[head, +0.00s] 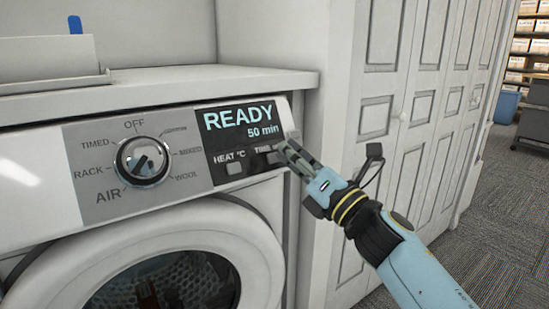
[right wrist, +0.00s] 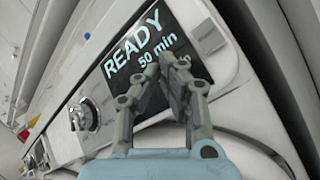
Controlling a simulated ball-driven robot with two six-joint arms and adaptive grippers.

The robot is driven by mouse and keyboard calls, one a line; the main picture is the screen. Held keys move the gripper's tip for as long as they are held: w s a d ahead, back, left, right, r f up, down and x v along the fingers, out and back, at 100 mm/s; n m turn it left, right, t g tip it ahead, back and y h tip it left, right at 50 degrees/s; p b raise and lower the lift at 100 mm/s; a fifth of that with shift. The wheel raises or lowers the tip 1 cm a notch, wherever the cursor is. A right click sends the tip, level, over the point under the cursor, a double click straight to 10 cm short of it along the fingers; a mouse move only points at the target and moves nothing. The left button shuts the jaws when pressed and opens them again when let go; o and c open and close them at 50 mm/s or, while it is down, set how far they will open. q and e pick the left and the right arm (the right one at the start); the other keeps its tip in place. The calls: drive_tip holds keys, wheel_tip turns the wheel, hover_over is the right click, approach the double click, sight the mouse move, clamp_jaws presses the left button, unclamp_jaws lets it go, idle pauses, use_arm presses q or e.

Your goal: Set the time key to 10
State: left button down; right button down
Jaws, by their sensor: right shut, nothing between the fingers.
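The dryer's dark display (head: 238,120) reads "READY" and "50 min" in the head view; it also shows in the right wrist view (right wrist: 140,45). Below the text are a "HEAT °C" key (head: 235,168) and a "TIME" key (head: 273,158), the latter partly hidden by my fingers. My right gripper (head: 284,147) is shut and empty, its fingertips at the TIME key; I cannot tell whether they touch it. In the right wrist view the right gripper's fingers (right wrist: 172,62) cover the lower part of the display. My left gripper is not in view.
A round program knob (head: 143,161) sits on the panel's left, with labels around it. The round dryer door (head: 190,250) is below. A white bin with a blue item (head: 75,25) stands on top. Paneled closet doors (head: 400,100) stand at right, with open carpet (head: 500,210) beyond.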

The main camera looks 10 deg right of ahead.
idle(0.3)
drive_tip(key=shift+w+a+f, duration=0.1)
drive_tip(key=shift+w+f, duration=0.1)
drive_tip(key=shift+w, duration=0.15)
drive_tip(key=shift+w+a+f+b, duration=0.15)
drive_tip(key=shift+w+b, duration=0.15)
drive_tip(key=shift+b, duration=0.15)
idle(0.5)
idle(0.3)
drive_tip(key=shift+s+d+r+p, duration=0.25)
drive_tip(key=shift+s+r+p, duration=0.15)
drive_tip(key=shift+s, duration=0.25)
drive_tip(key=s, duration=0.1)
drive_tip(key=s+d+r+p, duration=0.1)
drive_tip(key=s+r+p, duration=0.1)
drive_tip(key=s, duration=0.1)
drive_tip(key=shift+s+d, duration=0.1)
drive_tip(key=shift+d, duration=0.2)
